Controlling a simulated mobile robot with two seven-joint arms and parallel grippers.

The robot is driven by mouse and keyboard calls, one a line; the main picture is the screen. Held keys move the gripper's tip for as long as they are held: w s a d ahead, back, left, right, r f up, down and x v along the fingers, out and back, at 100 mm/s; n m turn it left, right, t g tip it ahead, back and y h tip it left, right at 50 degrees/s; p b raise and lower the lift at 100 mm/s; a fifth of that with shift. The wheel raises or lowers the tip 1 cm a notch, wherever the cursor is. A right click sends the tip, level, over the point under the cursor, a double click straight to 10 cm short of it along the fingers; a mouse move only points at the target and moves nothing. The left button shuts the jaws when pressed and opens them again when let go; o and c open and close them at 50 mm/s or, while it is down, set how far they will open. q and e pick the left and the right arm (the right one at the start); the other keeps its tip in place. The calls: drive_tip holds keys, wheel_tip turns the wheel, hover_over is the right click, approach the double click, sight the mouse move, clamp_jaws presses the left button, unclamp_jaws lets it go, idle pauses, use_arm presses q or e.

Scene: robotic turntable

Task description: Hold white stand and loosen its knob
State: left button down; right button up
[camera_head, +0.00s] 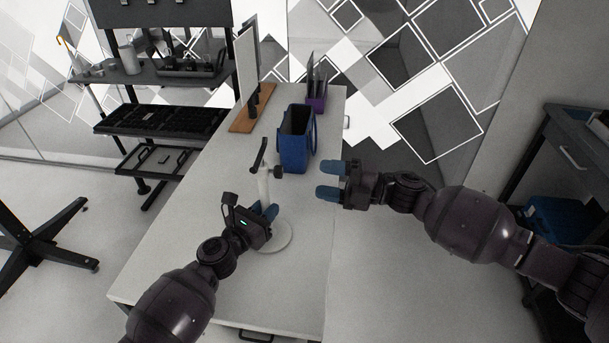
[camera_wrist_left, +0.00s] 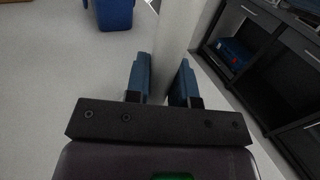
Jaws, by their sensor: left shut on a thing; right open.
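The white stand (camera_head: 264,188) is upright on the table, with a round white base (camera_head: 280,238) and a black top piece (camera_head: 259,153). Its black knob (camera_head: 278,171) sticks out to the right near the top of the post. My left gripper (camera_head: 268,212) is shut on the post, low down near the base. In the left wrist view the white post (camera_wrist_left: 172,45) passes between the blue fingers (camera_wrist_left: 164,80). My right gripper (camera_head: 330,181) is open and empty, to the right of the knob and apart from it, with its fingers pointing left.
A blue bag-like container (camera_head: 295,150) stands behind the stand on the white table (camera_head: 210,170). Farther back are a purple holder (camera_head: 316,103) and a white panel on a wooden base (camera_head: 240,124). The table's right edge lies under my right gripper. The front of the table is clear.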

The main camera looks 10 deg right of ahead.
drive_tip(key=v, duration=0.3)
drive_tip(key=shift+d, duration=0.1)
use_arm(q)
drive_tip(key=c, duration=0.9)
unclamp_jaws()
